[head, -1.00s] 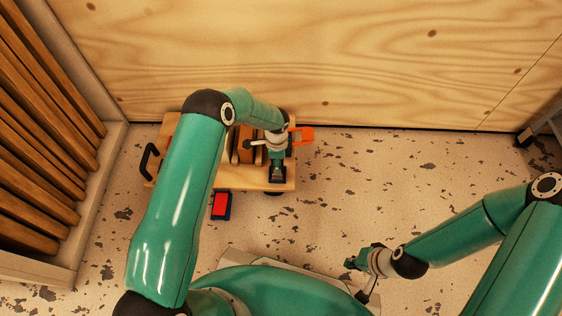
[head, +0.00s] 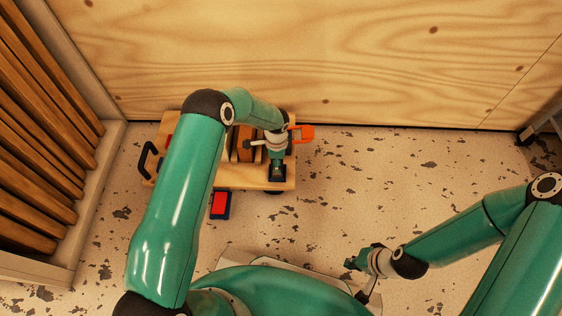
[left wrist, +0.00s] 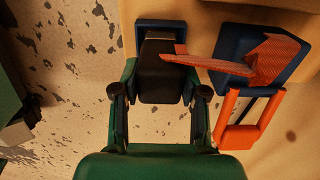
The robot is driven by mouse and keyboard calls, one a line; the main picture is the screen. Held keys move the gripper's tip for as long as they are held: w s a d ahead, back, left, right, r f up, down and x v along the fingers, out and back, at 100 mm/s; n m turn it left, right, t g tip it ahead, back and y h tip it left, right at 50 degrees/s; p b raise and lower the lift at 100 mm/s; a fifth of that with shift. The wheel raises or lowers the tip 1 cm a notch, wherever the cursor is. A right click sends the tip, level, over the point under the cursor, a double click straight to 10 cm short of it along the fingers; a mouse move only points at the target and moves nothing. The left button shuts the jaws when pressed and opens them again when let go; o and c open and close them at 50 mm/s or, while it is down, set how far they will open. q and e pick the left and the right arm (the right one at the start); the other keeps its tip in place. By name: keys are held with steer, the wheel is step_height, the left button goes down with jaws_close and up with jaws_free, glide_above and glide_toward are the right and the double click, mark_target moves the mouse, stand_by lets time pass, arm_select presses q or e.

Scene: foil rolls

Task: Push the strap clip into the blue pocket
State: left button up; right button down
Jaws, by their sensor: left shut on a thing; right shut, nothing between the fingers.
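My left gripper (head: 277,172) is at the right end of a small wooden cart (head: 250,184). In the left wrist view its fingers (left wrist: 160,88) are shut on the black strap clip (left wrist: 160,65), one on each side. A blue pocket rim (left wrist: 160,24) lies right at the clip's far end; how deep the clip sits in it I cannot tell. A red-orange strap (left wrist: 215,65) runs from the clip to the right, to a blue block (left wrist: 240,45). My right gripper (head: 352,264) is shut and empty above the floor, away from the cart.
An orange frame (head: 306,133) sticks out at the cart's right end; it also shows in the left wrist view (left wrist: 228,125). A blue box with a red face (head: 220,205) is at the cart's front edge. A plywood wall (head: 360,60) stands behind.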

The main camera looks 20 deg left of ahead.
arm_select(q)
steer(key=shift+f+b, duration=0.45)
steer(key=shift+f, duration=0.1)
stand_by(0.8)
steer(key=o, duration=1.3)
steer(key=shift+c, duration=0.2)
steer(key=shift+r, duration=0.15)
steer(key=shift+s+r+p, duration=0.1)
steer(key=shift+r+p, duration=0.85)
steer(key=shift+r, duration=0.45)
steer(key=shift+r+p, duration=1.45)
steer(key=shift+r, duration=1.05)
